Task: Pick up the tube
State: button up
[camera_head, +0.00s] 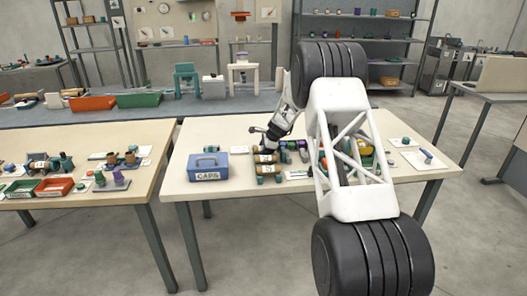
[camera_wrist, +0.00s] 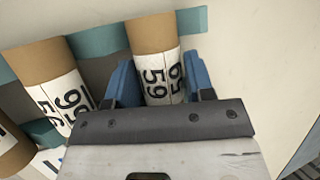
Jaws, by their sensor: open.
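A brown cardboard tube (camera_wrist: 152,33) with a white label reading 59 lies between the fingers of my gripper (camera_wrist: 160,76) in the wrist view. The two blue fingers are apart, one on each side of the tube; whether either touches it I cannot tell. A second labelled brown tube (camera_wrist: 38,62) lies to the left, outside the fingers. Teal rack parts (camera_wrist: 98,42) show beside and behind the tubes. In the head view my gripper (camera_head: 268,141) points down at the tubes (camera_head: 266,159) on the table. The tubes' lower ends are partly hidden by my gripper.
A blue box marked CAPS (camera_head: 208,167) stands left of the tubes. The table's (camera_head: 240,196) front edge is clear.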

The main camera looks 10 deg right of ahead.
dwell(0.3)
jog(key=c, duration=0.6)
jog(key=shift+o, duration=0.2)
jog(key=shift+r, duration=5)
